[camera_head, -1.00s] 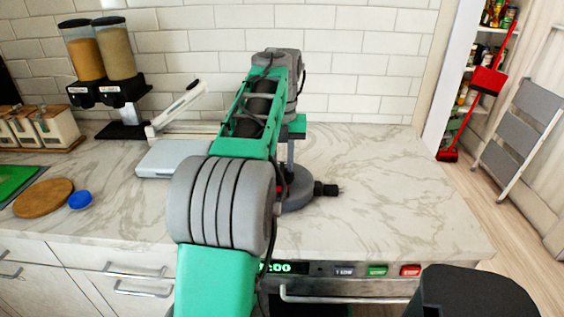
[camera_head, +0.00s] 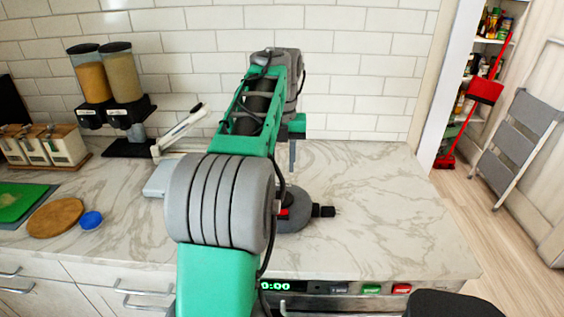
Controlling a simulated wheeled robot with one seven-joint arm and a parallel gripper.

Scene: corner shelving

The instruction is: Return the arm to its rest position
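My green and grey arm rises from the bottom centre, bends at its far end and points down over the counter (camera_head: 390,225). At that end a narrow grey part, seemingly my gripper (camera_head: 292,156), hangs below a green block, partly behind the arm. Its fingertips are not clear, so I cannot tell whether it is open or shut. No held object shows. A grey round item with a red part and a black handle (camera_head: 323,211) stands on the counter below it, partly hidden by my arm. A gap shows between the two.
Two cereal dispensers (camera_head: 123,85) and a white-handled device (camera_head: 180,130) stand at left. A round wooden board (camera_head: 55,217), a blue lid (camera_head: 91,220) and a green board (camera_head: 18,200) lie nearer. The right counter is clear. A step stool (camera_head: 515,145) stands beyond it.

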